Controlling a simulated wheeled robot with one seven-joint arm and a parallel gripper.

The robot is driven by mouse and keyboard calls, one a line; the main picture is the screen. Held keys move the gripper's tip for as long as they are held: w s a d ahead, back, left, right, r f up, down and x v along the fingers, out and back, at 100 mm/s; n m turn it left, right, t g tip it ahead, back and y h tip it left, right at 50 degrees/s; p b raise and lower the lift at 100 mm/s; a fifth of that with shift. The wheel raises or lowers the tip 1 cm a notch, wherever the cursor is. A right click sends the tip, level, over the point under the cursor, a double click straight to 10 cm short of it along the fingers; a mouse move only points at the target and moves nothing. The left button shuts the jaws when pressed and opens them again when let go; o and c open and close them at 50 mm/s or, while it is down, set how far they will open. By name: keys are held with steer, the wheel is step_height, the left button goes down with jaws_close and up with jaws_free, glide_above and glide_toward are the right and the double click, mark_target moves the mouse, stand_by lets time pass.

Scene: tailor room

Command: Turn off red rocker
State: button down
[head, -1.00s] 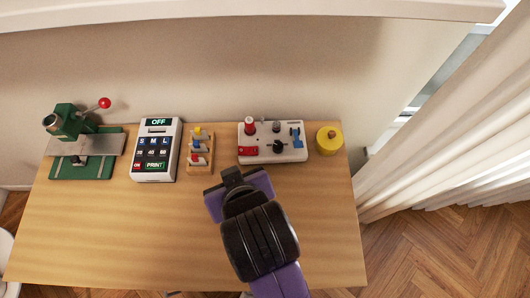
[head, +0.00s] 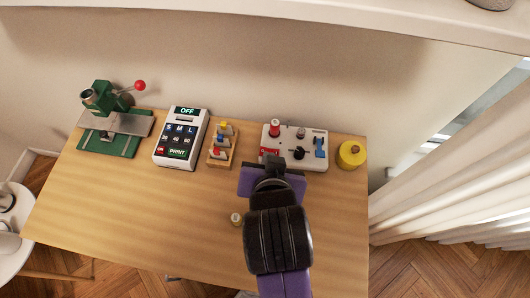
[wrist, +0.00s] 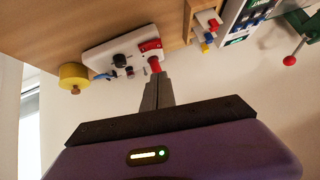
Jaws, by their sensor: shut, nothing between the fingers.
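The red rocker (head: 267,153) is at the left front corner of the white control panel (head: 312,163) on the table. In the wrist view, which looks upside down, the red rocker (wrist: 150,45) shows clear of the fingers; I cannot read its position. A red-topped post (head: 274,127) stands behind it on the panel; in the wrist view the post (wrist: 154,64) is just beyond my fingertips. My gripper (head: 274,162) is shut and empty, at the panel's front edge near the rocker. The wrist view shows its closed fingers (wrist: 158,78). I cannot tell whether they touch anything.
The panel also has a black knob (head: 299,153) and a blue switch (head: 320,147). A yellow cylinder (head: 351,155) stands to its right. A wooden rack (head: 220,160), label printer (head: 181,138) and green press (head: 108,142) stand left. A small spool (head: 236,218) is on the table; the front left is clear.

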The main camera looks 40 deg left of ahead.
steer(key=x, duration=0.8)
steer(key=shift+f, duration=0.1)
step_height(320, 180, down, 2)
steer(key=shift+s+a+f+p, duration=0.1)
steer(key=shift+s+f+p, duration=0.1)
steer(key=shift+p, duration=0.15)
steer(key=shift+a+f, duration=0.1)
steer(key=shift+f, duration=0.6)
steer(key=shift+s+a+f+h+p, duration=0.2)
steer(key=shift+f+h+p, duration=0.05)
steer(key=shift+h+p, duration=0.05)
steer(key=shift+f+n, duration=0.15)
steer(key=shift+n, duration=0.15)
steer(key=shift+d, duration=0.1)
steer(key=shift+w+d+p, duration=0.45)
steer(key=shift+w+d, duration=0.05)
steer(key=shift+d, duration=0.1)
